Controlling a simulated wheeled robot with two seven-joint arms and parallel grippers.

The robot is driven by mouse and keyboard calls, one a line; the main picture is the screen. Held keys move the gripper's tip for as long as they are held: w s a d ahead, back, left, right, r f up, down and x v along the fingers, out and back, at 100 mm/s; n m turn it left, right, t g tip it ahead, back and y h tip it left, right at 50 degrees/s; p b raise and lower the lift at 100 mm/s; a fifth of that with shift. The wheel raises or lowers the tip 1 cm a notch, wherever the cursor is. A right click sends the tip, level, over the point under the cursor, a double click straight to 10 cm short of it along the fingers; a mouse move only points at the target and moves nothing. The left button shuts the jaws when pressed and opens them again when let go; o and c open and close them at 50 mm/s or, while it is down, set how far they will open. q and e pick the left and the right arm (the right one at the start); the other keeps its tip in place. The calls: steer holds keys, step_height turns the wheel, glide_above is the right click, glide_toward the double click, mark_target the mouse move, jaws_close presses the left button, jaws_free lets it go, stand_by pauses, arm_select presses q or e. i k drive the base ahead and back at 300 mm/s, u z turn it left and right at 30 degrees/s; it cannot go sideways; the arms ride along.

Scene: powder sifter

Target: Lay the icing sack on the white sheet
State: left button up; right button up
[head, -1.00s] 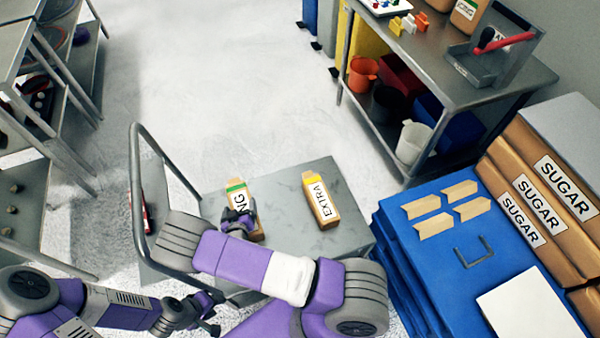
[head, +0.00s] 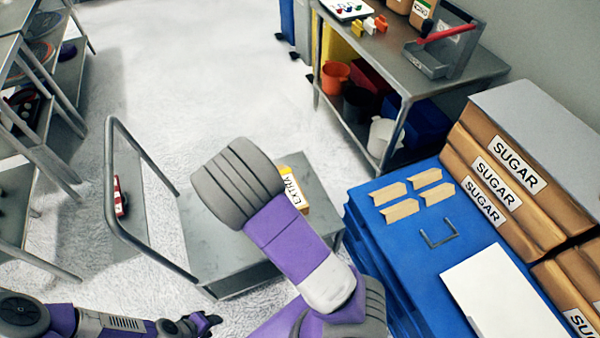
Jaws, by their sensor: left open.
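The white sheet (head: 505,292) lies flat and bare on the blue stack (head: 395,245) at the right. The icing sack is not visible; the grey joint of my right arm covers the part of the cart (head: 318,212) where it stood. My right gripper is hidden behind that arm, so I cannot tell whether it holds the sack. My left gripper (head: 208,322) is open and empty at the bottom left, low and clear of the cart top. The sack marked EXTRA (head: 291,186) lies on the cart, partly covered by my right arm.
The cart's handle (head: 148,165) rises at left. A metal table (head: 400,65) stands at the back.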

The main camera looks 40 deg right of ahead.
mark_target(512, 306)
steer(key=z, duration=0.5)
steer(key=k, duration=0.65)
steer(key=z, duration=1)
steer(key=k, duration=0.7)
steer(key=z, duration=0.45)
steer(key=i, duration=1.25)
steer(key=z, duration=0.7)
